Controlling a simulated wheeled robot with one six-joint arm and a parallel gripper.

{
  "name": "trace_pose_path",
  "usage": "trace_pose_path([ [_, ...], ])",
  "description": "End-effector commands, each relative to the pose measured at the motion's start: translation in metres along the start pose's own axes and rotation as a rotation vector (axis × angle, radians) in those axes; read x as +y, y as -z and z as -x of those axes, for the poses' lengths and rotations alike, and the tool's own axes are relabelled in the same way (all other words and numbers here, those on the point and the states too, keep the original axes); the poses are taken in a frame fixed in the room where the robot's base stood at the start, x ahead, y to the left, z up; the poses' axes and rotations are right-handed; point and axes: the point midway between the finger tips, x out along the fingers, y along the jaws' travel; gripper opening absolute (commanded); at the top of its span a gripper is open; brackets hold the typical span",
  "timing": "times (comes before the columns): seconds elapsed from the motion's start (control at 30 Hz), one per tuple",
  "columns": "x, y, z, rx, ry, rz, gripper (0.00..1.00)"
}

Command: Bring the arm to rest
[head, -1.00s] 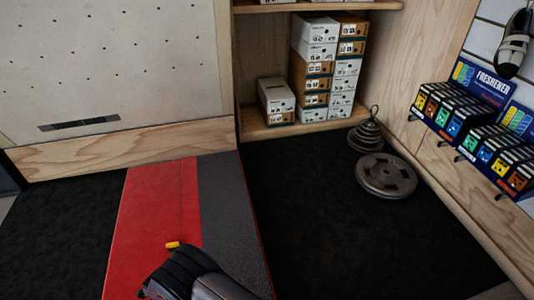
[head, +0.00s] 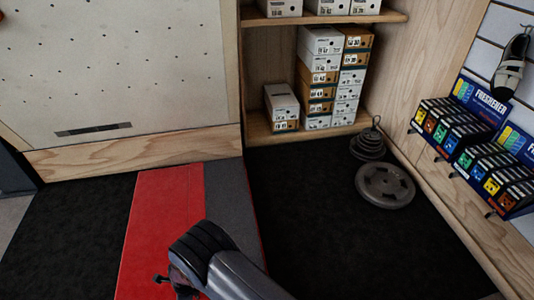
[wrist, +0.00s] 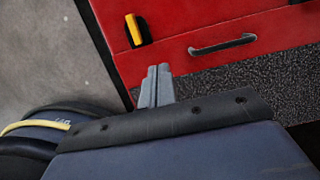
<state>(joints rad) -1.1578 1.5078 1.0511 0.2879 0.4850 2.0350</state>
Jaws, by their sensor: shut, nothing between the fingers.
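My gripper (wrist: 158,72) shows in the wrist view with its two grey fingers together and nothing between them. It is over the near part of a red and grey mat (head: 163,215). In the head view my dark arm reaches in from the bottom edge over the mat, and the finger details are hard to make out there. A small yellow piece (wrist: 134,30) lies on the red surface in the wrist view, apart from the fingers. It is not visible in the head view now.
A dark strap handle (wrist: 222,44) is on the red mat. A pegboard climbing wall (head: 110,70) stands behind. Shoe boxes (head: 320,75) are stacked on the shelf. Weight plates (head: 385,185) lie on the black floor, which is otherwise clear. Freshener boxes (head: 455,125) hang at right.

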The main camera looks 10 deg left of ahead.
Motion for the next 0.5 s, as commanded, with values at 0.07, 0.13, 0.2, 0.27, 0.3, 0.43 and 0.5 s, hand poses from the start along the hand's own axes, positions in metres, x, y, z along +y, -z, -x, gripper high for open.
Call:
trace_pose_path([
  [0.07, 0.0, 0.002, 0.013, -0.022, 0.001, -0.004, 0.0],
  [0.13, 0.0, 0.003, 0.017, -0.04, -0.001, -0.002, 0.0],
  [0.2, -0.001, 0.005, 0.023, -0.058, 0.001, -0.003, 0.0],
  [0.27, 0.0, 0.006, 0.028, -0.071, 0.0, -0.003, 0.0],
  [0.3, 0.0, 0.007, 0.031, -0.079, -0.001, -0.003, 0.0],
  [0.43, -0.001, 0.012, 0.046, -0.093, 0.002, -0.001, 0.0],
  [0.5, 0.0, 0.015, 0.054, -0.092, 0.001, -0.003, 0.0],
])
